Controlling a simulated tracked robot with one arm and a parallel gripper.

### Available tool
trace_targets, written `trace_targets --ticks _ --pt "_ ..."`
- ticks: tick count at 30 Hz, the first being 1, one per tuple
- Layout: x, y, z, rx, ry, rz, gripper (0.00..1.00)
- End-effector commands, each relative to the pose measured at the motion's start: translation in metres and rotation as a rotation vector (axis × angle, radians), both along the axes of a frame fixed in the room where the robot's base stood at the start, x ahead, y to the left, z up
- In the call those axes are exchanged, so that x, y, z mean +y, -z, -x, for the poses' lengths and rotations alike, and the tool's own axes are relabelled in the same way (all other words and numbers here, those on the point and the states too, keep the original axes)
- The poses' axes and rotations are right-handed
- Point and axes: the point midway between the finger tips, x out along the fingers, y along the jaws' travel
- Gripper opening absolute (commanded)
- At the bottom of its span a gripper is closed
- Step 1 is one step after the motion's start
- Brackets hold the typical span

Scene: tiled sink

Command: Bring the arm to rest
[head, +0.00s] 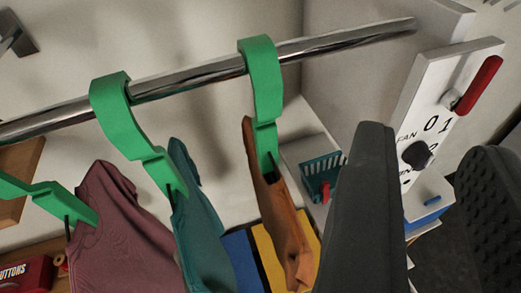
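My gripper (425,145) shows at the right of the head view, its two dark fingers wide apart. It is open, and I see nothing held between the fingers. Behind the gap stands a white panel (437,80) with a red handle, a dark knob and printed marks. The left finger overlaps the lower left part of this panel in the picture. The rest of my arm is out of view.
A metal rail (200,76) crosses the upper view. Green hangers (264,85) hang on it with an orange garment (285,225), a teal garment (198,235) and a maroon garment (122,235). A teal basket (318,172) stands behind. A red box (25,274) is lower left.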

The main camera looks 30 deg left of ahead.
Motion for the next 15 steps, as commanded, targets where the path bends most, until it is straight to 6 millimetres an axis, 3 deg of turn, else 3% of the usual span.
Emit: trace_targets --ticks 10,15 --pt "0.001 0.0 0.001 -0.005 -0.004 0.009 0.22" --pt "0.001 0.018 0.001 -0.004 -0.003 0.009 0.22"
